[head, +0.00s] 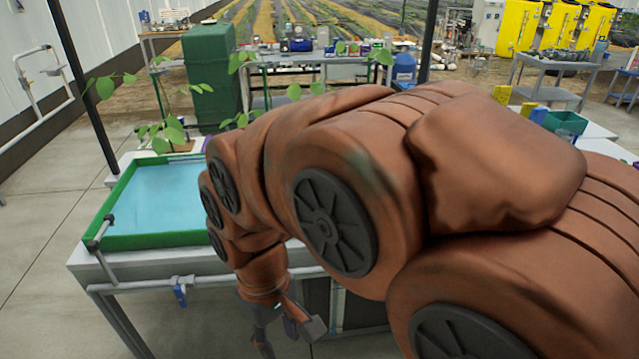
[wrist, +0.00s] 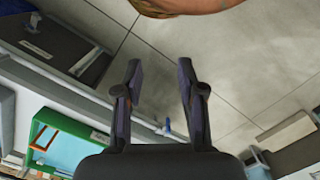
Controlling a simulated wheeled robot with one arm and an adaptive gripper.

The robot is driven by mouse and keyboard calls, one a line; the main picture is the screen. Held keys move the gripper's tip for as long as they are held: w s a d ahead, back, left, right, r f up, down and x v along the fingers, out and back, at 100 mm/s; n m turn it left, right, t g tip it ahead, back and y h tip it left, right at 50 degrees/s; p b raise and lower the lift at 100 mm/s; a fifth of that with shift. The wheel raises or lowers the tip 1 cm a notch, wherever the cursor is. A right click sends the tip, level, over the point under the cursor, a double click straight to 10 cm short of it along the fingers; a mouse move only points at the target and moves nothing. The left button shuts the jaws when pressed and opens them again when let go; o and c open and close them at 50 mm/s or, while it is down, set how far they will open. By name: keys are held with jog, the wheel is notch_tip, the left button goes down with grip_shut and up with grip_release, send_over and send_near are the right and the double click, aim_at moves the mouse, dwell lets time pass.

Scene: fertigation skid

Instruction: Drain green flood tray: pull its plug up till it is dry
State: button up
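The green flood tray (head: 135,242) stands on a pale bench at the left of the head view. Light blue water covers its visible floor. My arm hides its right part. I cannot make out a plug in it. My gripper (head: 285,335) hangs low in front of the bench, below and right of the tray, pointing down. In the wrist view its two dark fingers (wrist: 160,72) are spread, with only floor and bench between them. A green-rimmed tray (wrist: 38,122) shows at lower left there; I cannot tell whether it is the flood tray.
A grey pipe (head: 104,232) rises at the tray's left corner. A blue valve handle (head: 180,294) hangs from the pipe along the bench front. Leafy plants (head: 170,132) stand behind the tray. A green bin (head: 566,122) sits at the right. Floor at the left is clear.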

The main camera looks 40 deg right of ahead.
jog(key=w+d+r+n+t+p, duration=0.1)
jog(key=w+d+r+n+t, duration=0.2)
jog(key=w+d, duration=1.6)
jog(key=w+d+f+n+h+p, duration=0.1)
jog(key=w+d+f+n, duration=0.25)
jog(key=w+d, duration=0.55)
jog(key=w+d+f+n+p, duration=0.1)
jog(key=w+d+f+n, duration=0.3)
jog(key=d, duration=0.9)
jog(key=shift+w+d+f+p, duration=0.15)
jog(key=shift+w+f+p, duration=0.25)
jog(key=shift+f, duration=0.6)
jog(key=shift+w+d+f+p, duration=0.2)
jog(key=shift+w+f+p, duration=0.2)
jog(key=shift+f, duration=0.65)
jog(key=shift+w+d+f+p, duration=0.15)
jog(key=shift+w+f+p, duration=0.25)
jog(key=shift+f, duration=0.6)
grip_shut()
